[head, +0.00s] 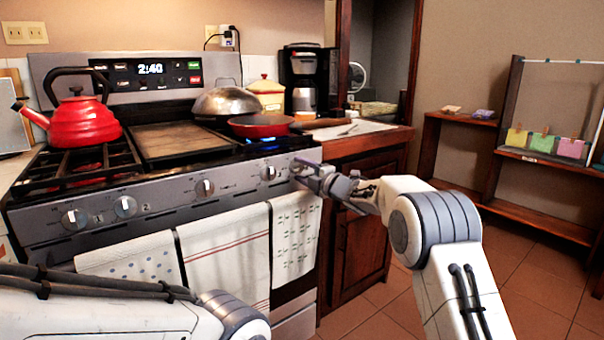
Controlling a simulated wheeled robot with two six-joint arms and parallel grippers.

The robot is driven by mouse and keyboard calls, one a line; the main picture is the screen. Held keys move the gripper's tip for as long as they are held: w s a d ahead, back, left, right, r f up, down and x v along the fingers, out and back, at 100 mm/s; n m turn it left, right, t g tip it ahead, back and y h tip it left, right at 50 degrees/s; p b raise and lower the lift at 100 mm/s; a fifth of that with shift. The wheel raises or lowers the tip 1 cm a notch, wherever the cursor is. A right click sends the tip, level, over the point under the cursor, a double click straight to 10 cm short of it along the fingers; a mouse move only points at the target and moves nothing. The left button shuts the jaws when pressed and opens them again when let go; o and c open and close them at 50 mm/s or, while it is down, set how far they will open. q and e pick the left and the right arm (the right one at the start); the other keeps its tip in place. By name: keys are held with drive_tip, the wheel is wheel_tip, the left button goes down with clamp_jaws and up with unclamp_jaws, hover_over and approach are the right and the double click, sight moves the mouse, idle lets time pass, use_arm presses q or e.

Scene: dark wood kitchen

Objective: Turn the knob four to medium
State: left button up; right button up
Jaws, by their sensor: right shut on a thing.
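The stove (150,200) has a row of knobs along its front panel. My right gripper (303,170) is at the right end of this panel, shut on the rightmost knob, which appears to be knob four. The gripper mostly hides this knob, so its angle cannot be read. The other knobs, such as the one just to the left (268,173), are uncovered. A blue flame (264,140) shows under the red pan (262,127) at the right of the stove. My left arm shows at the bottom left, but its gripper is out of view.
A red kettle (84,122) stands on the left burners and a metal dome lid (226,101) at the back. Towels (225,250) hang on the oven front below the knobs. The wooden counter (365,140) with a coffee maker (303,80) adjoins on the right. Open floor lies right.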

drive_tip(key=o, duration=1.4)
drive_tip(key=shift+d, duration=0.1)
drive_tip(key=v, duration=1)
drive_tip(key=shift+s+d, duration=0.1)
drive_tip(key=shift+s, duration=0.1)
